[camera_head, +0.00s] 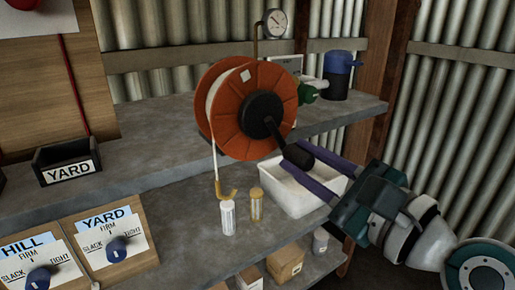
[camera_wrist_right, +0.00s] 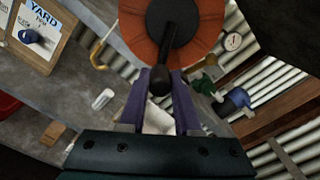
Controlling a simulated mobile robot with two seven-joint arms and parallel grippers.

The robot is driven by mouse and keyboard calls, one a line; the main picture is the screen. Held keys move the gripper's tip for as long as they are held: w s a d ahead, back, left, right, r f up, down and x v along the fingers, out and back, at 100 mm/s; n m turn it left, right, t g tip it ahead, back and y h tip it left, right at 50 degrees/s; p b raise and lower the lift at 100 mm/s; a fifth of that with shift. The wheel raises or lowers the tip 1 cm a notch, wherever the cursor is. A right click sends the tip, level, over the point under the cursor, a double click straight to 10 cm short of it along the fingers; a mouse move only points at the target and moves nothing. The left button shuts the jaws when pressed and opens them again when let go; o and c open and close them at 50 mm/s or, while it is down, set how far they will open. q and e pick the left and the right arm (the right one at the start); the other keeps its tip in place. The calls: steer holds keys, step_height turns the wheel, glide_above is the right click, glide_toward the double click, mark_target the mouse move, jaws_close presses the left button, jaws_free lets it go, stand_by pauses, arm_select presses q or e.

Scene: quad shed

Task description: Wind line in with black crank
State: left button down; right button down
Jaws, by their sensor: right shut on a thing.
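An orange reel (camera_head: 226,110) with a black hub stands above the grey bench. White line shows between its discs and hangs down to a yellow hook (camera_head: 227,193). A black crank (camera_head: 282,135) reaches from the hub toward the lower right and ends in a dark handle. My right gripper (camera_head: 300,160) comes in from the right with its purple fingers around the handle, shut on it. In the right wrist view, the crank handle (camera_wrist_right: 159,80) sits between the fingertips, with the reel (camera_wrist_right: 140,30) beyond. My left gripper is not in view.
A white tub (camera_head: 290,195) sits behind and below my right fingers. Two small jars (camera_head: 228,217) stand near the hook. YARD (camera_head: 112,240) and HILL (camera_head: 35,262) dial boards stand at the left. A blue-topped jug (camera_head: 336,75) and a gauge (camera_head: 275,22) are behind the reel.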

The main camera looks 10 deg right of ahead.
stand_by(0.4)
steer(key=c, duration=0.6)
jaws_free()
steer(key=shift+s, duration=0.1)
steer(key=v, duration=0.9)
steer(key=shift+s, duration=0.35)
steer(key=shift+r+p, duration=0.1)
steer(key=shift+p, duration=0.2)
